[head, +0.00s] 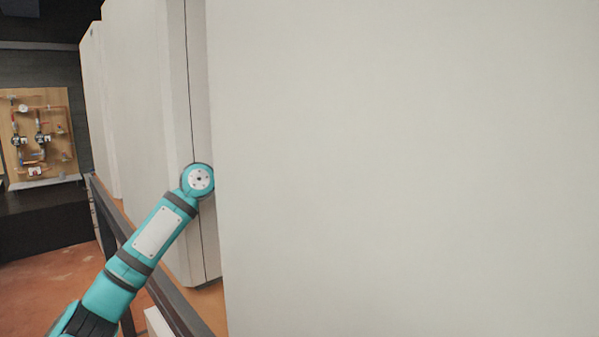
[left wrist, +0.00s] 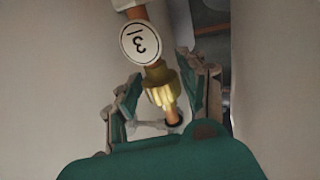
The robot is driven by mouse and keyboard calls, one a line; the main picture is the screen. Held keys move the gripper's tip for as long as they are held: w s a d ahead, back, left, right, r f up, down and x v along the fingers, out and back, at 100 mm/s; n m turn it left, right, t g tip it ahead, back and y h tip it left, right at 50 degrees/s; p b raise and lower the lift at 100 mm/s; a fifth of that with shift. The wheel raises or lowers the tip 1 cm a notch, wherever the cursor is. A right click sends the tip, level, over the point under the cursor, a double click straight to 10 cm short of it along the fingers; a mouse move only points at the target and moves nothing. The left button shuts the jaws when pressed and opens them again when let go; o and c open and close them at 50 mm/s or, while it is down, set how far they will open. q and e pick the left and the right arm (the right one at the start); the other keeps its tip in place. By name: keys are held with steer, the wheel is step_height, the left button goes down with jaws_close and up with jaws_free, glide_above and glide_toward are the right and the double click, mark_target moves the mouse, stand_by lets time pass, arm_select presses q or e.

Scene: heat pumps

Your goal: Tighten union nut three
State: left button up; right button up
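Union nut three (left wrist: 162,88) is a ribbed brass nut on a copper pipe in the left wrist view. A round white tag (left wrist: 140,43) marked 3 sits on the pipe just above it. My left gripper (left wrist: 166,79) is open, its two fingers spread on either side of the nut with gaps to it. Whether the nut lies at the same depth as the fingertips is hard to tell. In the head view my left arm reaches behind a pale panel, which hides the gripper and nut. My right gripper is not in view.
The large pale panel (head: 410,170) fills the right of the head view. More pale cabinets (head: 145,120) stand behind it, above a dark rail (head: 150,270). A board with pipes (head: 55,112) stands far left. Pale walls flank the nut closely in the wrist view.

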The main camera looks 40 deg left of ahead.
arm_select(q)
steer(key=shift+o, duration=1.2)
steer(key=shift+s+r, duration=0.1)
steer(key=shift+s, duration=0.05)
steer(key=shift+f+n+y+b, duration=0.2)
steer(key=shift+n+y+b, duration=0.1)
steer(key=shift+y+b, duration=0.2)
steer(key=shift+n+t+y+b, duration=0.5)
steer(key=shift+n+y, duration=0.2)
steer(key=shift+y, duration=0.3)
steer(key=shift+d+r+n+y, duration=0.15)
steer(key=shift+n+y, duration=0.35)
steer(key=shift+y, duration=0.5)
steer(key=shift+r+n+y, duration=0.1)
steer(key=shift+n+y, duration=0.6)
steer(key=shift+y, duration=0.2)
